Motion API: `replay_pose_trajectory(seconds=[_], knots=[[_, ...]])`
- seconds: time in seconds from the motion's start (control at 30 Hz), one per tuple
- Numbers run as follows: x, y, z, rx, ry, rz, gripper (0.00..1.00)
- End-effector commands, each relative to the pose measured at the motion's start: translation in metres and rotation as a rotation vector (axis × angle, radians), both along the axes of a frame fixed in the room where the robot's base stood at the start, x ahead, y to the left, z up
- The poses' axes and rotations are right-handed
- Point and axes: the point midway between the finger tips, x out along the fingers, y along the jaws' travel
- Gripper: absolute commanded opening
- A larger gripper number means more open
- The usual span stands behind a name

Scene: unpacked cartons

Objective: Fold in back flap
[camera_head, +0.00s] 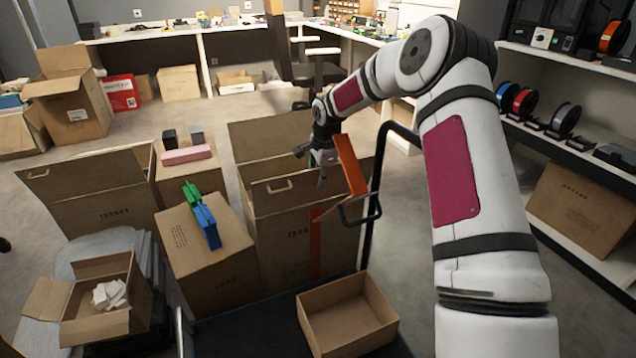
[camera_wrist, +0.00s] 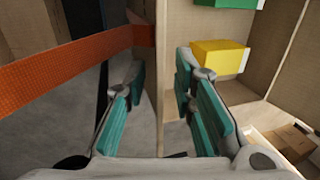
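A large open carton (camera_head: 285,240) stands in the middle of the head view. Its back flap (camera_head: 270,143) stands up along the far side. A side flap with a handle slot (camera_head: 277,188) shows on the near side. My gripper (camera_head: 322,172) is over the right end of this carton. In the wrist view, my gripper (camera_wrist: 162,75) is open, its teal-padded fingers apart. A cardboard edge (camera_wrist: 170,50) shows between and beyond the fingers; I cannot tell whether they touch it. A yellow block (camera_wrist: 221,57) and a green block (camera_wrist: 228,3) are inside the carton.
An orange strip (camera_head: 350,163) rises at the carton's right; it also crosses the wrist view (camera_wrist: 60,70). A closed carton (camera_head: 190,240) bearing green and blue items stands left. A small open carton (camera_head: 345,318) sits in front. Shelves with spools (camera_head: 565,117) are at right.

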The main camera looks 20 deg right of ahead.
Motion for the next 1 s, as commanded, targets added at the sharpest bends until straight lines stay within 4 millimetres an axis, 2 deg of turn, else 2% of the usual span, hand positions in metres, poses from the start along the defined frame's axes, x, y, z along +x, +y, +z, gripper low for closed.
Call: replay_pose_trajectory(seconds=[0.13, 0.47, 0.57, 1.0], knots=[[0.0031, 0.0002, -0.0109, 0.0, 0.0, 0.0, 0.24], [0.0039, 0.0003, -0.0124, 0.0, 0.0, 0.0, 0.24], [0.0039, 0.0003, -0.0124, 0.0, 0.0, 0.0, 0.01], [0.0028, 0.0004, -0.0109, -0.001, 0.017, 0.001, 0.0]])
